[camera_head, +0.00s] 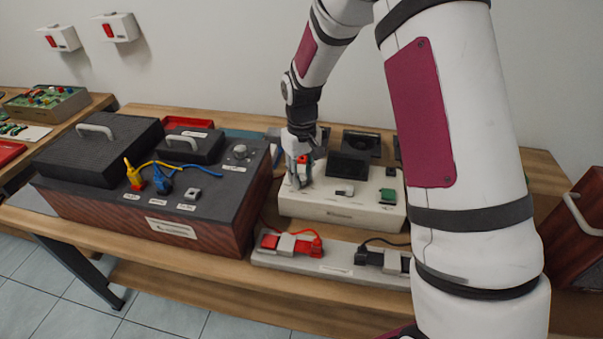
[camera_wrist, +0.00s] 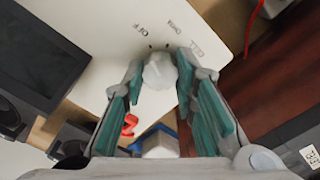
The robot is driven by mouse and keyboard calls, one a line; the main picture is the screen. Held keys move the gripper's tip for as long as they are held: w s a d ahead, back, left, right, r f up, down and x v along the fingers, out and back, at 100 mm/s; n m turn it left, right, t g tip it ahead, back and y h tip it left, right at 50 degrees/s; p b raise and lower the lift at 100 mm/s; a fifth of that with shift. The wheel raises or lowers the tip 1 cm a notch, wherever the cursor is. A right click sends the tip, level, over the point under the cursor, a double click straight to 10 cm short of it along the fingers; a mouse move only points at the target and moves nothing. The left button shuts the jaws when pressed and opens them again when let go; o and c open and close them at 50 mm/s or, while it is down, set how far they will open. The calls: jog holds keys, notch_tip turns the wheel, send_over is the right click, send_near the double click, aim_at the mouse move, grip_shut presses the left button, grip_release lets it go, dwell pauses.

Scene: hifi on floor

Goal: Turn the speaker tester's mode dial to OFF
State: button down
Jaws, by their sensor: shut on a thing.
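The speaker tester appears to be the white box (camera_head: 330,208) with a dark screen on the bench. My gripper (camera_head: 297,180) is over its left end, pointing down. In the wrist view a pale, rounded mode dial (camera_wrist: 160,72) sits between the two fingertips of my gripper (camera_wrist: 162,75), which is shut on it. Printed labels lie just beyond the dial on the white panel (camera_wrist: 95,30): OFF toward the left, one in the middle that is hard to read, and another at the right. I cannot tell which label the dial points at. My gripper mostly hides the dial in the head view.
A dark-topped wooden box (camera_head: 205,215) with yellow and blue plugs stands close on the left. A power strip (camera_head: 330,262) with red and black plugs lies in front. A dark speaker-like block (camera_head: 361,143) stands behind. A reddish case (camera_head: 575,220) is at far right.

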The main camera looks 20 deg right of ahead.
aim_at(302, 176)
jog(key=c, duration=1.3)
grip_release()
notch_tip(302, 176, up, 12)
jog(key=s+r+m+t+p, duration=0.1)
jog(key=s+r+t+p, duration=0.1)
jog(key=s+r, duration=1.25)
jog(key=s+r+m+t+p, duration=0.1)
jog(key=s+t, duration=0.1)
jog(key=s, duration=1.6)
jog(key=shift+s+d+p, duration=0.15)
jog(key=shift+s+p, duration=0.1)
jog(key=shift+p, duration=0.15)
